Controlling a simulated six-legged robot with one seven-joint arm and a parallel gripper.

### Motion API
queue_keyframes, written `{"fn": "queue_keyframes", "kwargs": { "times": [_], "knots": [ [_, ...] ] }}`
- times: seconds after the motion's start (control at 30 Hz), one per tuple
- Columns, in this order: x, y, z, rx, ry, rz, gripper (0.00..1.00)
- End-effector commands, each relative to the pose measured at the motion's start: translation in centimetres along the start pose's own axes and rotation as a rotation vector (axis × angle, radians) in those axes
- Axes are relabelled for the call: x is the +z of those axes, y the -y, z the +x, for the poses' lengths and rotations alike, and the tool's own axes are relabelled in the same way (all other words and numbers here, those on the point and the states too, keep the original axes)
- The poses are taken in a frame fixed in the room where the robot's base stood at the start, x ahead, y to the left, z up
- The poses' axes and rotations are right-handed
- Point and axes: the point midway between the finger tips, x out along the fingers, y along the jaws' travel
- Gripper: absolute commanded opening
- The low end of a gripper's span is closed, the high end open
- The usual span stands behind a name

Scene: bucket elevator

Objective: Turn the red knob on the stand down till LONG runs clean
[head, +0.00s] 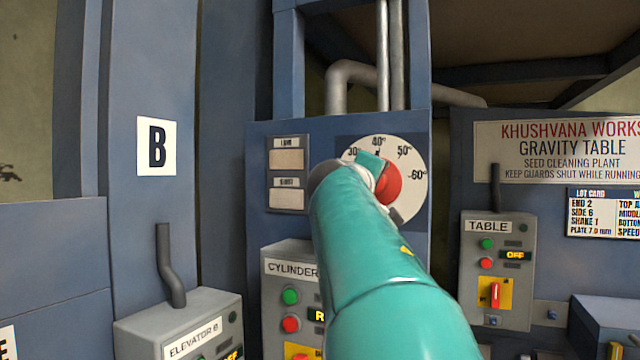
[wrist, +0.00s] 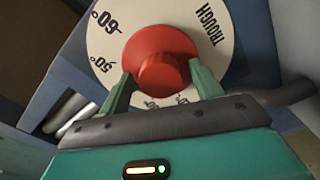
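The red knob (head: 391,184) sits on a round white dial (head: 411,205) on the blue stand. The dial reads 30, 40, 50 and 60 in the head view, with a small dark mark by 40. In the wrist view the red knob (wrist: 160,60) is at the centre of the dial, which also bears the word TROUGH. My gripper (wrist: 158,80) has one green finger on each side of the knob's lower part. The fingers are apart, and I cannot tell whether both touch it. My arm hides the lower left of the dial in the head view.
Left of the dial are two small labelled windows (head: 287,175), the lower reading SHORT. Below is the CYLINDER box (head: 283,300), partly behind my arm. The ELEVATOR B box (head: 185,325) stands left; the TABLE box (head: 497,270) and lot card (head: 603,212) are right.

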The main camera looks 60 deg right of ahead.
Motion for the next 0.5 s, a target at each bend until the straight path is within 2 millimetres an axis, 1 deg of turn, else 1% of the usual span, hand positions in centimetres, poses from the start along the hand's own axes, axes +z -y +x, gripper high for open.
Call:
{"fn": "queue_keyframes", "kwargs": {
  "times": [0.3, 0.37, 0.47, 0.5],
  "knots": [
    [0.0, 0.0, -0.2, 0.000, 0.000, 0.001, 0.64],
    [0.0, 0.0, -0.7, -0.001, 0.000, 0.001, 0.64],
    [0.1, -0.1, -2.0, -0.001, -0.001, 0.002, 0.64],
    [0.1, -0.1, -2.7, 0.000, -0.001, 0.003, 0.64]
  ]
}}
